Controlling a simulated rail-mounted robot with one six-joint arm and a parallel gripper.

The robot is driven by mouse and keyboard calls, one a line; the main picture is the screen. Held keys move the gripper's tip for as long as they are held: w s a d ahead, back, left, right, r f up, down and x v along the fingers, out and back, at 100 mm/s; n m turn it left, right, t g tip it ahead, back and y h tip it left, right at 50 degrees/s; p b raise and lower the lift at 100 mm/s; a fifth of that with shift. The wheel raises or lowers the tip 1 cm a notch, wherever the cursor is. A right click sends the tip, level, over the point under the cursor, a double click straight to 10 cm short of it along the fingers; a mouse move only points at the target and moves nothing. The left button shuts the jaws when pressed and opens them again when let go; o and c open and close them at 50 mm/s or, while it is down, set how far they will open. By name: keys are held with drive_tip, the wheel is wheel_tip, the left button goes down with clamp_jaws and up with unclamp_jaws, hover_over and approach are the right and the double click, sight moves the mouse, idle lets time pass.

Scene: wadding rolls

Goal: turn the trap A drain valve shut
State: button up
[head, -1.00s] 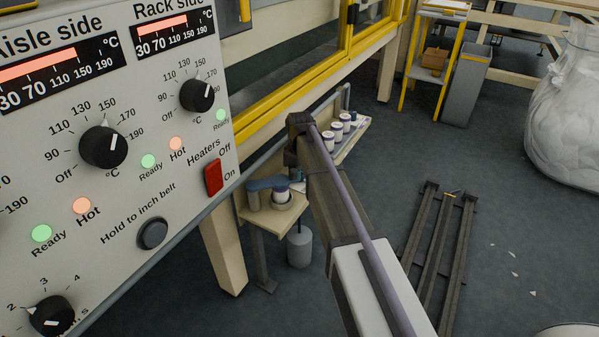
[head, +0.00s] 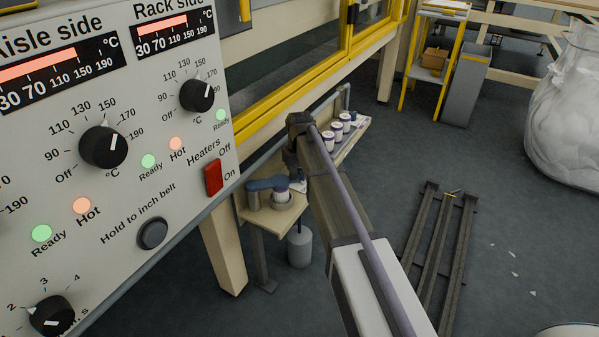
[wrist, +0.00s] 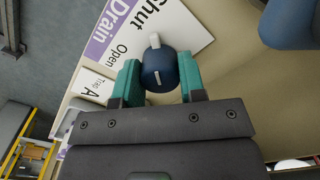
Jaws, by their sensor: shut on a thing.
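The trap A drain valve shows in the wrist view as a dark blue round knob (wrist: 159,72) with a white line on its face. A white tab stands at its upper end, by the drain label (wrist: 180,40), near the words Shut and Open. I cannot tell exactly which word it points to. My gripper (wrist: 158,66) has teal fingers on the left and right sides of the knob and is shut on it. In the head view, my arm hides much of the valve area.
A blue rounded part (wrist: 290,22) is close at the wrist view's upper right. In the head view, a control panel (head: 190,145) fills the left. White pots (head: 336,131) stand on a ledge beyond my arm. A grey cylinder (head: 299,248) hangs below the small shelf.

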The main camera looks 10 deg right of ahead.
sight(300, 171)
drive_tip(key=o, duration=0.9)
wheel_tip(300, 171, up, 11)
drive_tip(key=p, duration=1.1)
drive_tip(key=shift+f, duration=0.1)
